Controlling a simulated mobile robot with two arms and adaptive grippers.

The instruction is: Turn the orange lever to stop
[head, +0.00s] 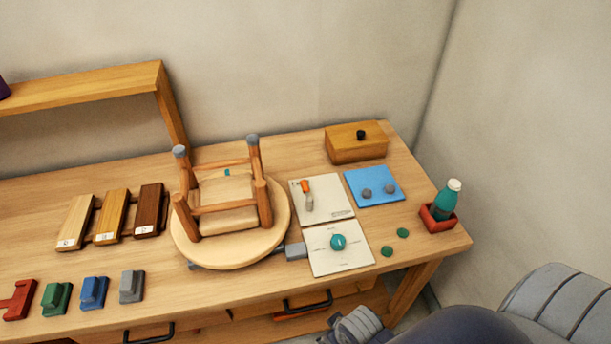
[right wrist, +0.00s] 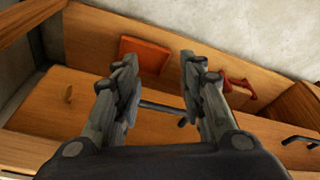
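The orange lever (head: 306,187) is a small orange-tipped handle with a grey part below it. It is mounted on a white panel (head: 339,207) on the wooden bench, right of an upturned stool. Lettering on the panel is too small to read. My right gripper is open and empty in the right wrist view (right wrist: 159,66), with a clear gap between its fingers. It faces the wooden front and dark handles of the bench, away from the lever. My left gripper is in neither view.
The upturned stool (head: 226,218) rests on a round turntable (head: 272,238). A panel with a teal knob (head: 338,242) lies in front of the lever panel. A blue plate (head: 374,179), a wooden box (head: 356,148) and a green bottle (head: 446,202) stand to the right.

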